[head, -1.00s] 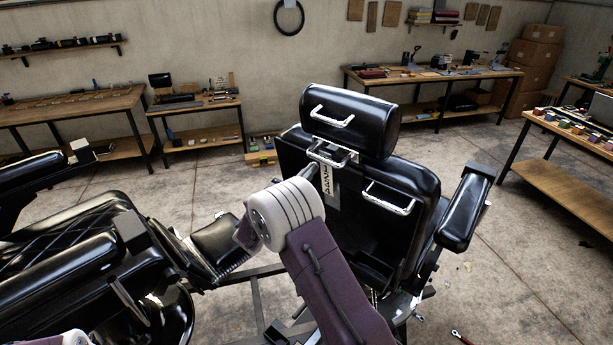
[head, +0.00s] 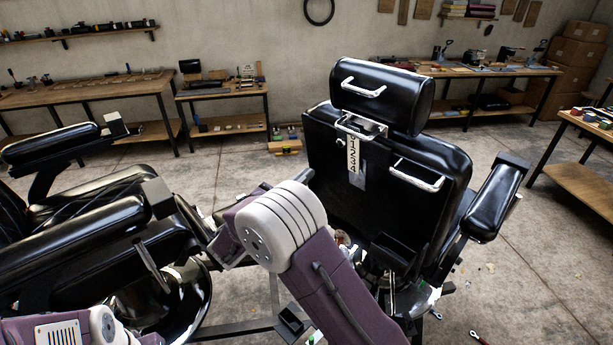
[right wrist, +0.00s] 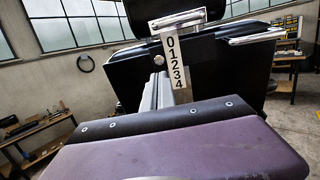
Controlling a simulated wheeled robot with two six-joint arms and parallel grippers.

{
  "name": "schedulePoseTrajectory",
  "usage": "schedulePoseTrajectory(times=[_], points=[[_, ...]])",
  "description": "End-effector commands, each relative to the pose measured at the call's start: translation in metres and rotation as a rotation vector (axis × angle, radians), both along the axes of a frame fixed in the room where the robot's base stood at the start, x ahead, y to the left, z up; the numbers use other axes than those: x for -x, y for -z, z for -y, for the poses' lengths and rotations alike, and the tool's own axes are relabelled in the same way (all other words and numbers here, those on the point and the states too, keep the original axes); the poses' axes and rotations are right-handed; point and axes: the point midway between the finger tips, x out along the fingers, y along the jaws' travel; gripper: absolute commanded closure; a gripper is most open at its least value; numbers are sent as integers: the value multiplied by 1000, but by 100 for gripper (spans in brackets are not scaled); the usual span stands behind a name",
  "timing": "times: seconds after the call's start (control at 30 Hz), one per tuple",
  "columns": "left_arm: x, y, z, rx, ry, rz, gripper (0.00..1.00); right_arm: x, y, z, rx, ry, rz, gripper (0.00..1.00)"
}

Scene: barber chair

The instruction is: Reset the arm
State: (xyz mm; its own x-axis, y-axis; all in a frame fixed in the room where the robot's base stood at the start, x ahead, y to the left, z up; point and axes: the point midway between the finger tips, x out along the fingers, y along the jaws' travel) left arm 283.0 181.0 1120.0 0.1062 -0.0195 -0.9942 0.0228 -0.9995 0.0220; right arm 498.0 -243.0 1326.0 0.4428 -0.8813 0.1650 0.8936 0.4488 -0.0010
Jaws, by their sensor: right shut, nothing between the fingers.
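A black barber chair (head: 375,190) stands with its back to me, with a headrest (head: 382,95), chrome handles and a number strip (head: 354,155). Its right-side armrest (head: 497,200) slopes outward. The chair back (right wrist: 215,75) and strip (right wrist: 175,62) also show in the right wrist view. My right gripper (head: 304,177) is partly hidden behind my own wrist in the head view, at the left edge of the chair back. In the right wrist view its fingers (right wrist: 155,92) are shut and empty, pointing at the chair back. My left gripper is out of view.
Another black padded seat (head: 90,240) with armrests fills the left. Workbenches with tools (head: 225,90) stand along the wall, and a wooden table (head: 575,165) is at the right. Cardboard boxes (head: 570,60) are stacked in the corner.

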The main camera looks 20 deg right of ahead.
Motion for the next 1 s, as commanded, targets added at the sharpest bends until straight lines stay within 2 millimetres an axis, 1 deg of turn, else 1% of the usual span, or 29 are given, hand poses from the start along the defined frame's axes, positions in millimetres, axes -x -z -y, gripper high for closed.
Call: schedulePoseTrajectory(times=[0.23, 0.27, 0.33, 0.37, 0.4, 0.43, 0.47, 0.5, 0.53, 0.57, 0.6, 0.67, 0.7, 0.77, 0.8, 0.83, 0.9, 0.97, 1.0], points=[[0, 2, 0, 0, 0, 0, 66, 0, 2, 3, 0, 5, 0, 100], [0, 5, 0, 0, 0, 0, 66, 1, 4, 8, -2, 16, 3, 100], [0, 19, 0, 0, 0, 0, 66, 9, -3, 32, -22, 68, 54, 100], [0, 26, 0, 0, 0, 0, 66, 18, -8, 48, -33, 103, 75, 100], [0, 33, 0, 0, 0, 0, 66, 39, -7, 70, -65, 175, 84, 100], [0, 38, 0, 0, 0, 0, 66, 58, 2, 87, -114, 238, 77, 100], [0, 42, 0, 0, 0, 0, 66, 78, 16, 101, -182, 298, 67, 100], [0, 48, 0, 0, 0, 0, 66, 106, 39, 116, -288, 376, 61, 100], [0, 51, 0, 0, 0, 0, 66, 126, 58, 122, -376, 432, 65, 100], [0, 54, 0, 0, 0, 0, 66, 145, 78, 126, -467, 487, 72, 100], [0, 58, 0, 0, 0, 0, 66, 171, 106, 125, -593, 560, 93, 100], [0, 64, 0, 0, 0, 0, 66, 206, 148, 112, -795, 675, 149, 100], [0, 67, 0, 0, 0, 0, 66, 226, 176, 96, -935, 755, 205, 100], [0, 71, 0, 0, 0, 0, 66, 250, 213, 64, -1144, 883, 318, 100], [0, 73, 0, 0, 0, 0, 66, 258, 234, 38, -1282, 971, 413, 100], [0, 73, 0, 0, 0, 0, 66, 261, 246, 18, -1378, 1040, 493, 100], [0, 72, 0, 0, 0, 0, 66, 259, 264, -23, -1559, 1181, 681, 100], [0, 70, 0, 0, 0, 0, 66, 250, 273, -48, -1657, 1286, 830, 100], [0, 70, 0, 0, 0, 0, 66, 242, 276, -58, -1707, 1336, 926, 100]])
